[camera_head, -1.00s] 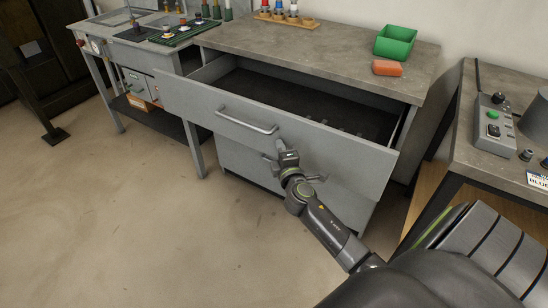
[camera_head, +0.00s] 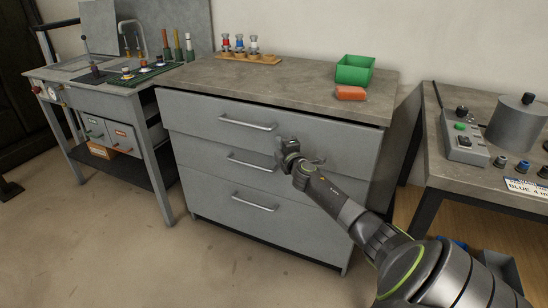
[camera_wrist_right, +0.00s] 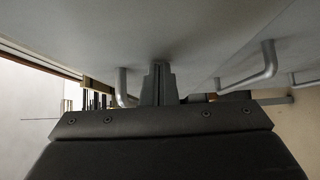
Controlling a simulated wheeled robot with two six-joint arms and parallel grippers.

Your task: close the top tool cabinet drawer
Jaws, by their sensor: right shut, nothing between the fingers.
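The tool cabinet's top drawer (camera_head: 330,140) has its grey front up under the worktop, and its inside is hidden. A thin dark line shows below the worktop edge; I cannot tell if a small gap is left. Its bar handle (camera_head: 247,123) is left of my right gripper (camera_head: 281,150). The right gripper is shut and empty, with its tips at or very near the drawer front. In the right wrist view the shut fingers (camera_wrist_right: 158,84) point at the grey front, between two bar handles. My left gripper is in neither view.
Two lower drawers with handles (camera_head: 255,202) look shut. On the worktop (camera_head: 290,82) are a green bin (camera_head: 354,70), an orange block (camera_head: 350,93) and a wooden rack (camera_head: 250,57). A bench (camera_head: 445,165) stands right. Floor in front is clear.

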